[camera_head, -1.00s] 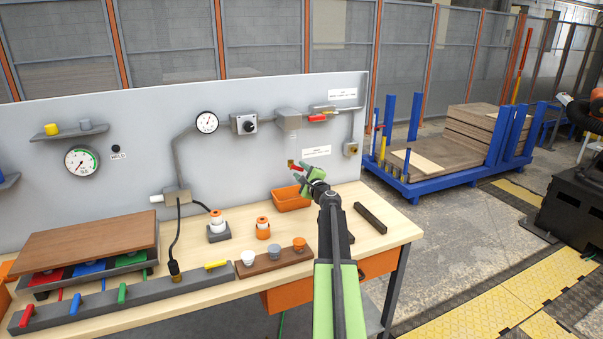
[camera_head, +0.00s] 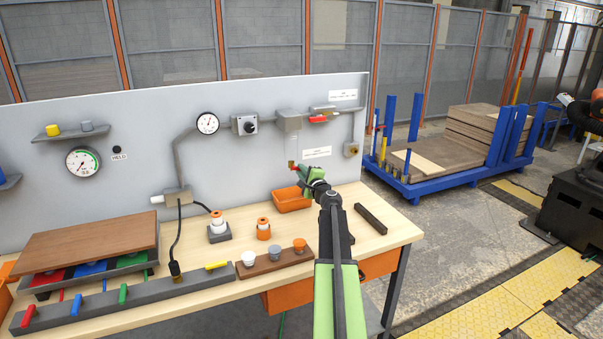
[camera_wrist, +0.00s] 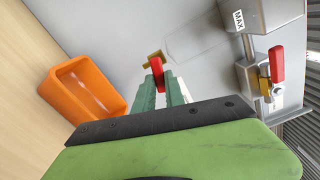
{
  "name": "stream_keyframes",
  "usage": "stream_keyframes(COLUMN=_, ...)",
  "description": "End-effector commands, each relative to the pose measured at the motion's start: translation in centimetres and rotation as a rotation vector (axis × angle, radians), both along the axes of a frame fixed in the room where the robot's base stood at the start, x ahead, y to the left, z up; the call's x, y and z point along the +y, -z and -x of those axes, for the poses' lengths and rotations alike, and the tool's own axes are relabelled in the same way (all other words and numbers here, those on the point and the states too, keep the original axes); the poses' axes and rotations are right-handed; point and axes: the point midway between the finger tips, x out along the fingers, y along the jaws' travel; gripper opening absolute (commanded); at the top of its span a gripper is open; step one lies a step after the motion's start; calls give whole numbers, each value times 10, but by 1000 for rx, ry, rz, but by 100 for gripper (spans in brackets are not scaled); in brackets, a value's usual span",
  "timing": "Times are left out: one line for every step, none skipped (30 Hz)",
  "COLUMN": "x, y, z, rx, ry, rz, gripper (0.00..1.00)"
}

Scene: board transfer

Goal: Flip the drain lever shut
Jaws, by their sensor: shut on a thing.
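The red drain lever (camera_wrist: 157,70) sits on a small brass valve (camera_wrist: 153,56) in front of the grey panel. In the wrist view the lever is between the two green fingertips of my gripper (camera_wrist: 160,84), which is shut on it. In the head view my gripper (camera_head: 301,171) is at the panel, above the orange bin, and mostly covers the lever; a little red (camera_head: 293,167) and the brass outlet (camera_head: 291,162) show at its tip.
An orange bin (camera_wrist: 66,99) stands just below and left of my gripper. A second red-handled valve (camera_wrist: 277,64) is on the pipe to the right, beside a grey box (camera_wrist: 262,14) marked MAX. A dark bar (camera_head: 370,218) lies on the bench.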

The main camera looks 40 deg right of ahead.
Motion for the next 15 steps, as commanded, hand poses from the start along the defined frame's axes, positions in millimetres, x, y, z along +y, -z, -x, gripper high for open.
stream_keyframes(x=0, y=-3, z=0, rx=26, ry=0, rz=62, gripper=0)
stream_keyframes(x=-1, y=-4, z=1, rx=41, ry=0, rz=99, gripper=0)
stream_keyframes(x=-1, y=-5, z=1, rx=60, ry=0, rz=146, gripper=0)
stream_keyframes(x=-1, y=-5, z=1, rx=73, ry=0, rz=177, gripper=0)
stream_keyframes(x=-1, y=-6, z=1, rx=83, ry=0, rz=204, gripper=0)
stream_keyframes(x=-1, y=-6, z=1, rx=95, ry=0, rz=233, gripper=0)
stream_keyframes(x=-1, y=-6, z=1, rx=103, ry=0, rz=251, gripper=0)
stream_keyframes(x=-1, y=-7, z=1, rx=107, ry=0, rz=262, gripper=0)
stream_keyframes(x=-1, y=-7, z=1, rx=112, ry=0, rz=274, gripper=0)
stream_keyframes(x=-1, y=-6, z=1, rx=113, ry=0, rz=278, gripper=0)
stream_keyframes(x=-1, y=-6, z=1, rx=114, ry=0, rz=280, gripper=0)
stream_keyframes(x=-1, y=-6, z=1, rx=114, ry=0, rz=280, gripper=0)
stream_keyframes(x=-1, y=-6, z=1, rx=114, ry=0, rz=280, gripper=0)
stream_keyframes(x=-1, y=-6, z=1, rx=114, ry=0, rz=279, gripper=0)
stream_keyframes(x=-1, y=-6, z=1, rx=114, ry=1, rz=279, gripper=0)
